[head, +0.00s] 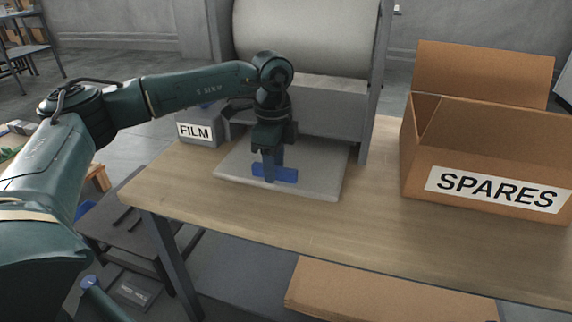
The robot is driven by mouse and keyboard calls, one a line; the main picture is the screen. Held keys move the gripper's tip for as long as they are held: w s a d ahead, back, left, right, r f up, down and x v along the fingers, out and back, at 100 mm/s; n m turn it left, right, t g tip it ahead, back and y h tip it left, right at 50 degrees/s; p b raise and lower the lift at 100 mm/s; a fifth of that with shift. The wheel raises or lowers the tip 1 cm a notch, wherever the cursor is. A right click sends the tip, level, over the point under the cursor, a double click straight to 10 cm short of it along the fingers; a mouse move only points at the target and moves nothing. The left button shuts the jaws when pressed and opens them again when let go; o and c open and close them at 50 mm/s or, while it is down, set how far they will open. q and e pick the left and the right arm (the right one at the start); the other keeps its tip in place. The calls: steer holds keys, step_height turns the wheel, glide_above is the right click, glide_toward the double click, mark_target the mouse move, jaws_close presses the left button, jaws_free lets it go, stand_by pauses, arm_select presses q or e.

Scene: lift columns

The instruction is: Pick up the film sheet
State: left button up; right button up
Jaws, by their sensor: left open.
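A pale grey flat sheet (319,180), which looks like the film sheet, lies on the wooden table (230,218) in front of a large grey roller machine. I cannot tell how thick it is. My left gripper (275,176) points down over the sheet's middle, with its blue fingers close to the surface. It is open, and nothing shows held in it. I cannot tell whether the fingertips touch the sheet. The gripper and wrist hide part of the sheet. My right gripper is not in view.
A grey box labelled FILM (200,130) stands left of the sheet, partly behind my left arm. An open cardboard box labelled SPARES (420,162) stands at the right. The roller machine (310,40) rises behind. The table's front middle is clear.

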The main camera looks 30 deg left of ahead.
arm_select(q)
jaws_close()
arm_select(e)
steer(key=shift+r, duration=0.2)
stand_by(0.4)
